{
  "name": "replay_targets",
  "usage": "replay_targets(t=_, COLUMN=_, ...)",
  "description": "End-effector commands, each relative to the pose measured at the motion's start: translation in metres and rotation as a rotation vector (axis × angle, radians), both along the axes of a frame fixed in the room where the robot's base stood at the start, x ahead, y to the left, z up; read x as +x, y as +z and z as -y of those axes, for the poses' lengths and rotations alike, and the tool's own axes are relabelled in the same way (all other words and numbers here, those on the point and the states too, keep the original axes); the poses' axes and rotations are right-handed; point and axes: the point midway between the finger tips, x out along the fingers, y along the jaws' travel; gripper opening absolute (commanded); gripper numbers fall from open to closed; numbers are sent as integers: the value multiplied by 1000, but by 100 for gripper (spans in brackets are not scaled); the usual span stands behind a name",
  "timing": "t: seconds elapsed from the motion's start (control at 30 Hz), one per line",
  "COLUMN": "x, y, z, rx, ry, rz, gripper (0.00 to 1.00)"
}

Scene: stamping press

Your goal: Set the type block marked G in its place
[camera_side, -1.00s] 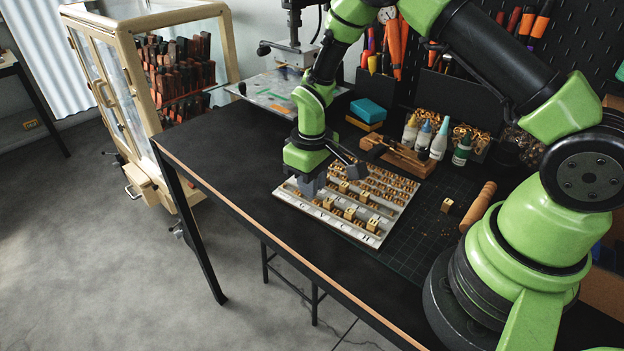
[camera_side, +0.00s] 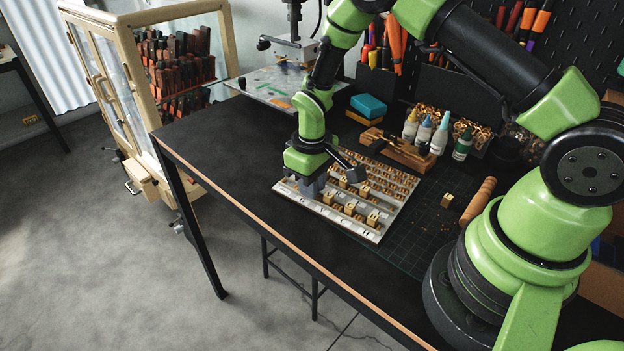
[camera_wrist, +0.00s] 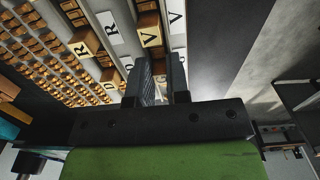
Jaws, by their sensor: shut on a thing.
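My gripper (camera_side: 311,190) is at the left end of the type tray (camera_side: 372,238), low over its front row. In the wrist view my gripper (camera_wrist: 163,82) is shut on the type block marked G (camera_wrist: 162,65). Only a narrow strip of this block shows between the fingers, and its letter is hard to read. Its lower end and any contact with the tray are hidden. A V block (camera_wrist: 150,35) stands just beside the fingers, with R (camera_wrist: 84,43) and D (camera_wrist: 109,77) blocks to the left. White letter labels (camera_wrist: 109,27) lie beside the blocks.
Rows of small type (camera_side: 385,180) fill the tray's back part. A loose brass block (camera_side: 447,200) and a wooden handle (camera_side: 478,201) lie on the cutting mat to the right. Bottles (camera_side: 438,135) and a wooden holder (camera_side: 398,150) stand behind. The table's left part is clear.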

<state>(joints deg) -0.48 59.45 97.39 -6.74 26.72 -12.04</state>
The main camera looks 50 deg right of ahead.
Motion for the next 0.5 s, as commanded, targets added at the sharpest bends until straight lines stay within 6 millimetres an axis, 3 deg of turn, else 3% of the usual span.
replay_targets(t=0.07, x=0, y=0, z=0, rx=0, ry=0, rz=1, gripper=0)
replay_targets(t=0.1, x=0, y=0, z=0, rx=0, ry=0, rz=0, gripper=18)
replay_targets(t=0.23, x=0, y=0, z=0, rx=0, ry=0, rz=0, gripper=46)
replay_targets(t=0.5, x=0, y=1, z=0, rx=0, ry=0, rz=0, gripper=46)
